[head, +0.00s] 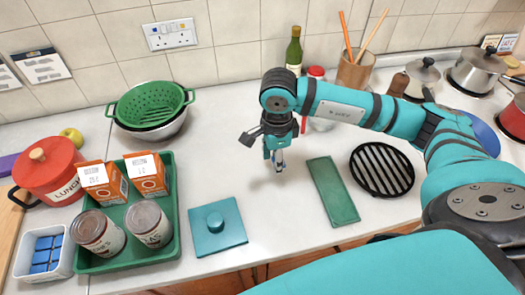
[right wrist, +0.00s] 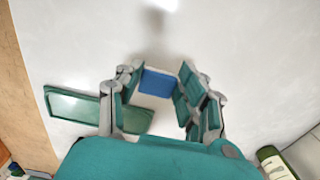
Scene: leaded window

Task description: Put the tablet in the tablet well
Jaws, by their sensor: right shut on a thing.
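My right gripper (head: 279,160) hangs above the middle of the white worktop, pointing down. In the right wrist view its fingers (right wrist: 157,88) are shut on a blue block-shaped tablet (right wrist: 157,82). The tablet is held clear of the worktop; in the head view the fingers mostly hide it. A shallow green rectangular tray (head: 332,191) lies to the right of the gripper, empty, and may be the tablet well. It also shows in the right wrist view (right wrist: 72,104), partly behind a finger. A teal square plate with a round knob (head: 216,226) lies to the left. My left gripper is out of view.
A white box (head: 24,272) of blue tablets stands lower left, beside a green tray (head: 172,178) with cartons and cans. A black round grate (head: 382,169) lies right of the shallow tray. A bottle (head: 294,52) and jar stand behind the gripper.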

